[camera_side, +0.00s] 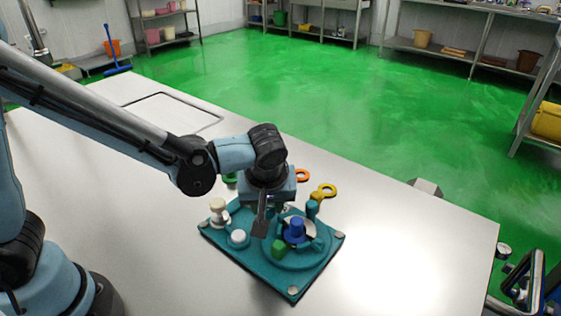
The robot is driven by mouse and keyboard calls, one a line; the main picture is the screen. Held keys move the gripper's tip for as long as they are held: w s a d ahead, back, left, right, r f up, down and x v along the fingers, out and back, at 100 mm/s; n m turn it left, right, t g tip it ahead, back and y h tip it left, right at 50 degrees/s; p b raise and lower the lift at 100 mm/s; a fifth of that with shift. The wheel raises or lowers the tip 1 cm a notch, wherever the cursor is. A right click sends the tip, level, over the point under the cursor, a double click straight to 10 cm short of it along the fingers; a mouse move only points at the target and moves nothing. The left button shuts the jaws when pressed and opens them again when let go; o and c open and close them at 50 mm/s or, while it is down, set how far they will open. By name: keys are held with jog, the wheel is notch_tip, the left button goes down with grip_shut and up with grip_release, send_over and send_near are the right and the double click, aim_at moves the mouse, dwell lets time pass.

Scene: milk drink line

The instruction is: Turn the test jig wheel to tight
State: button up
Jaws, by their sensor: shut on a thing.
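The test jig (265,272) is a teal plate lying on the steel table, with several coloured parts on it. On its right half is a round teal wheel (318,258) with a blue knob (296,230), a green block (279,248) and a yellow-topped post (317,196) around it. My gripper (261,229) points down over the middle of the plate, at the wheel's left side. It is shut on the wheel, but the near finger hides the contact. I cannot read any tight marking.
A cream knob (217,206) and a white button (238,236) stand on the plate's left side. The steel table (150,230) is clear to the left and front.

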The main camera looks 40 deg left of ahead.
jog(key=m+h, duration=0.1)
jog(key=m, duration=0.1)
jog(key=m+t, duration=0.1)
jog(key=m, duration=0.2)
jog(key=shift+s+a+h, duration=0.1)
jog(key=shift+a+h, duration=0.05)
jog(key=shift+h, duration=0.25)
jog(key=m+h, duration=0.1)
jog(key=m, duration=0.2)
jog(key=m+h, duration=0.1)
jog(key=m, duration=0.2)
jog(key=shift+a+m+h, duration=0.2)
jog(key=shift+m+h, duration=0.1)
jog(key=shift+m, duration=0.1)
jog(key=m+h, duration=0.1)
jog(key=m, duration=0.2)
jog(key=m+g+h, duration=0.1)
jog(key=m, duration=0.2)
jog(key=shift+a, duration=0.1)
jog(key=m+g, duration=0.1)
jog(key=m, duration=0.2)
jog(key=m+g+h, duration=0.1)
jog(key=m, duration=0.2)
jog(key=shift+w, duration=0.2)
jog(key=o, duration=1)
jog(key=shift+o, duration=0.2)
jog(key=shift+r, duration=0.1)
